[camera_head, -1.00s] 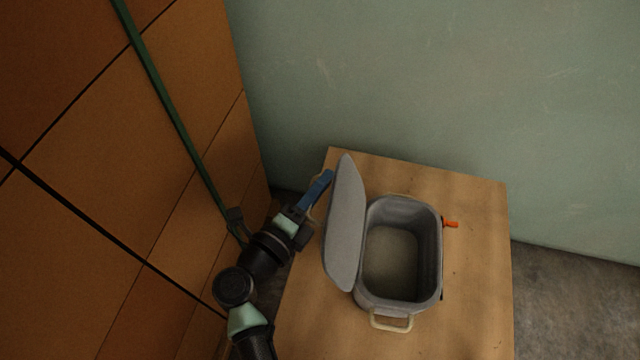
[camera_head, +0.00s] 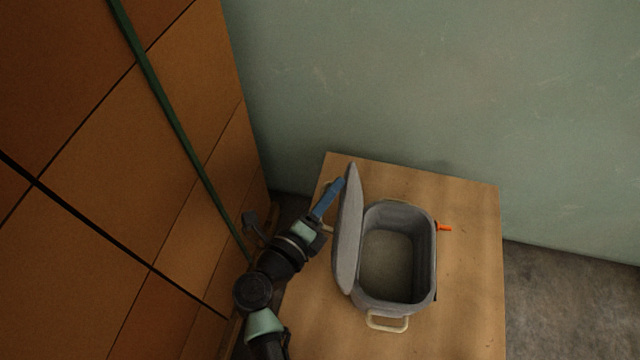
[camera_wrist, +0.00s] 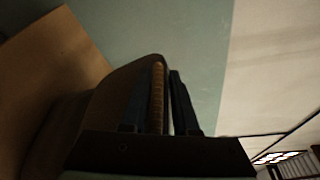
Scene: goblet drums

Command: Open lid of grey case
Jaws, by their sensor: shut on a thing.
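The grey case (camera_head: 428,262) stands on a wooden table with its top open and its hollow inside showing. Its grey lid (camera_head: 348,240) stands nearly upright along the case's left side, seen almost edge-on. My gripper (camera_head: 338,184) is at the lid's left, outer face, near its far end. In the wrist view my gripper (camera_wrist: 162,76) has its two dark fingers around a narrow tan strip (camera_wrist: 157,98), which looks like the lid's pale handle. The lid partly hides the fingertips in the head view.
Stacked brown boxes (camera_head: 120,150) stand close to my arm's left. A green wall is behind.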

